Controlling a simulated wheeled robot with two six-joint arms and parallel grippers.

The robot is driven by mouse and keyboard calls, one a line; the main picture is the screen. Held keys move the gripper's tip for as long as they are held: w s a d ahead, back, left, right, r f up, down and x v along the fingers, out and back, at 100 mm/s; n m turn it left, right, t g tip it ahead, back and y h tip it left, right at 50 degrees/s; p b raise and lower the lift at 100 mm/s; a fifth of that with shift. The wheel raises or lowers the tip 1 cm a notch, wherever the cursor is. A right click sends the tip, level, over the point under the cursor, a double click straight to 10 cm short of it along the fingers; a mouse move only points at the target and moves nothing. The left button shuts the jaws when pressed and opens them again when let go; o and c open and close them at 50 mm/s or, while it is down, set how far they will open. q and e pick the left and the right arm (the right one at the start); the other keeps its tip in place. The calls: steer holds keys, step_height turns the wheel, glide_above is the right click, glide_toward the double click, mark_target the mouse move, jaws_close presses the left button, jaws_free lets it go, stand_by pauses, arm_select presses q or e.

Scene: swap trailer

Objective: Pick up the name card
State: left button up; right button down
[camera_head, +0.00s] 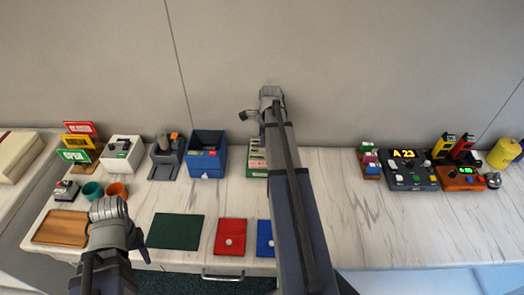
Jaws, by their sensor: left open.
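I cannot make out with certainty which thing is the name card. A green and cream rack (256,157) with pale card-like pieces stands mid-counter, partly hidden by my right arm. My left gripper (136,238) is open, at the front left, over the counter between the wooden tray and the dark green mat. My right gripper (249,115) is at the end of the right arm, near the wall and above the back of the counter. Its jaws are too small to read.
A wooden tray (61,228), a green mat (175,231), a red pouch (230,236) and a blue pouch (265,238) lie along the front. A blue bin (207,154) stands behind. Devices, including an "A 23" display box (408,170), stand right. The right front counter is clear.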

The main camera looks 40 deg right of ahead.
steer(key=shift+r, duration=0.1)
stand_by(0.6)
step_height(320, 180, up, 10)
steer(key=p, duration=1)
steer(key=shift+r, duration=0.15)
